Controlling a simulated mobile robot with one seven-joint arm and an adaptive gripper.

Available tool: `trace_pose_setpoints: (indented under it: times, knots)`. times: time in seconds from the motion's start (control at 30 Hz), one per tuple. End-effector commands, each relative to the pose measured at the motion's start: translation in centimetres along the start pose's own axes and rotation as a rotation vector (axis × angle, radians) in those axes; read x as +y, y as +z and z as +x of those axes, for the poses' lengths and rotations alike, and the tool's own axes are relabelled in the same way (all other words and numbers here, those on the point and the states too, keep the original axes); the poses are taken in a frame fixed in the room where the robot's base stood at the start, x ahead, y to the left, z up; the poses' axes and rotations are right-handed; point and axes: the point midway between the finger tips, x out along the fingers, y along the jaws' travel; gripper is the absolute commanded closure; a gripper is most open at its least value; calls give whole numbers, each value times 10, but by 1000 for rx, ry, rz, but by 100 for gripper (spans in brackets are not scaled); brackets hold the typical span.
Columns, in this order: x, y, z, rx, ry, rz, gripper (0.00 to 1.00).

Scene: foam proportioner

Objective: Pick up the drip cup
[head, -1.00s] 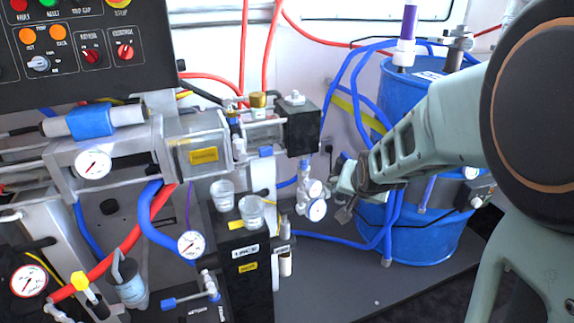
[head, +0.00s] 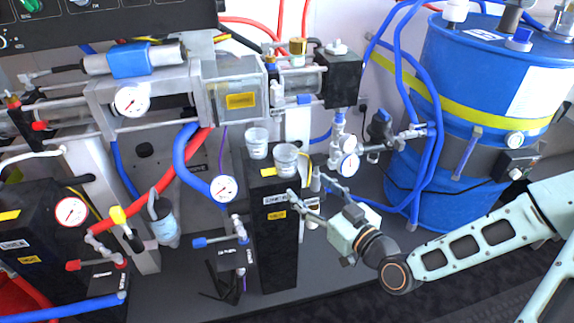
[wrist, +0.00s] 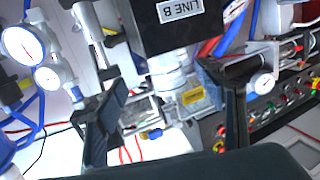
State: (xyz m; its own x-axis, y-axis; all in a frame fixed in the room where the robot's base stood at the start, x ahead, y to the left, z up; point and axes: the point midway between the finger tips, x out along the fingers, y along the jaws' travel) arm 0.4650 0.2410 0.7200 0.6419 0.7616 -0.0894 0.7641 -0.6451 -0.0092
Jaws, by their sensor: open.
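Two clear cups stand upright on top of a black stand (head: 278,245): a rear left one (head: 257,142) and a front right one (head: 286,160). A grey-blue cup (head: 163,222) with a hooked handle hangs lower left, near the red hose. I cannot tell for certain which is the drip cup. My gripper (head: 308,187) is open and empty, in front of the stand's right side and just below the clear cups. In the wrist view, the stand (wrist: 165,30) appears upside down, with clear cups (wrist: 168,75) between my spread fingers (wrist: 162,88), partly overlapping each other.
A blue drum (head: 480,90) with blue hoses stands at the right. A pressure gauge and valve (head: 347,163) sit close right of the stand. Another valve block (head: 235,258) stands left of it. Pump cylinders (head: 235,90) run behind. Dark floor is clear at front right.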

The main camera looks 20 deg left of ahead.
Motion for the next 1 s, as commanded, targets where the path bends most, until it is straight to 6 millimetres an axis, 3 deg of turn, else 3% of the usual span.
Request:
trace_pose_setpoints:
  times: [0.1, 0.2, 0.4, 0.67, 1.0]
  knots:
    - [-2, -21, -3, 76, 6, -5, 36]
    - [-2, -26, 4, 96, 6, -11, 36]
    - [-2, -28, 37, 94, 6, -11, 36]
    - [-3, -29, 59, 92, 7, -10, 36]
    - [-6, -31, 102, 90, 8, -9, 36]
